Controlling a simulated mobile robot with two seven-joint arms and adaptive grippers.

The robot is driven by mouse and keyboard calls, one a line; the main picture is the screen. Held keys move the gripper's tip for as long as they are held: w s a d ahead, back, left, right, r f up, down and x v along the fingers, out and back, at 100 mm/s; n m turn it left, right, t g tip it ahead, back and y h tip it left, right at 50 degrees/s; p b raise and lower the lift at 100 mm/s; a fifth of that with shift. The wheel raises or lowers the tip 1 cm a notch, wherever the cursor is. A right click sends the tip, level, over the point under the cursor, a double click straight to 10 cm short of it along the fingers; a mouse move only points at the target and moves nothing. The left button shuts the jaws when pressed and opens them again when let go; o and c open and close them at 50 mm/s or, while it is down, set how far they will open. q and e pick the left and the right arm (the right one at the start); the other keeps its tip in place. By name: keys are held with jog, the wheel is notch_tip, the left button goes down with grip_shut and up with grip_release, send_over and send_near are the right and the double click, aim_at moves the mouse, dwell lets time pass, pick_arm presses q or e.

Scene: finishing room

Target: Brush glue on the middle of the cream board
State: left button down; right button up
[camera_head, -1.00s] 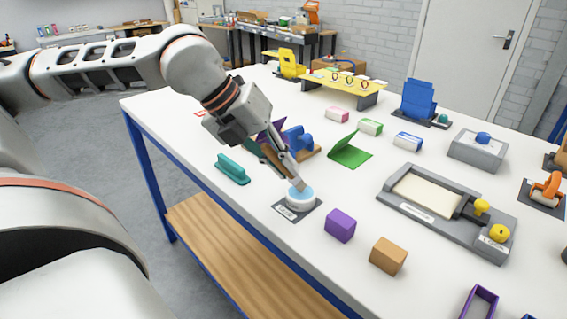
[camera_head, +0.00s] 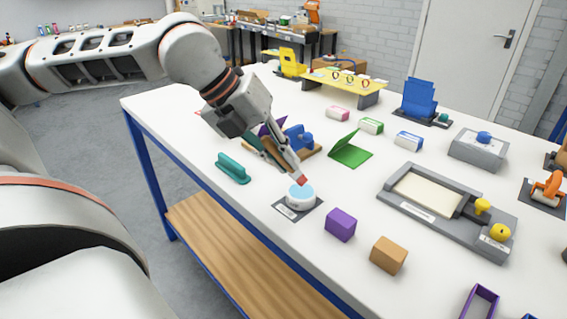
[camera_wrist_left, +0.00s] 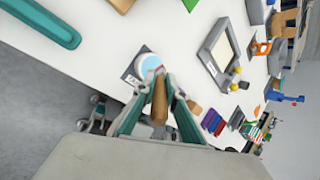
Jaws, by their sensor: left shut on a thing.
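My left gripper (camera_head: 283,158) is shut on a brush (camera_head: 302,180), whose reddish tip points down and right. It holds the tip just above the white glue pot (camera_head: 300,201) with its light blue top. In the left wrist view my left gripper (camera_wrist_left: 160,82) closes around the brush's brown wooden handle (camera_wrist_left: 159,106), and the glue pot (camera_wrist_left: 145,60) is partly hidden behind it. The cream board (camera_head: 427,193) lies in a grey fixture (camera_head: 464,232) to the right, apart from the brush. It also shows in the left wrist view (camera_wrist_left: 222,50). My right gripper is out of view.
A purple block (camera_head: 341,225) and an orange-brown block (camera_head: 388,255) stand near the front edge. A green folded piece (camera_head: 350,150) lies behind the pot. Yellow knobs (camera_head: 500,232) rise at the fixture's right end. White tabletop is clear between pot and fixture.

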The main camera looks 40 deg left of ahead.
pick_arm(q)
jog(key=shift+r, duration=2.75)
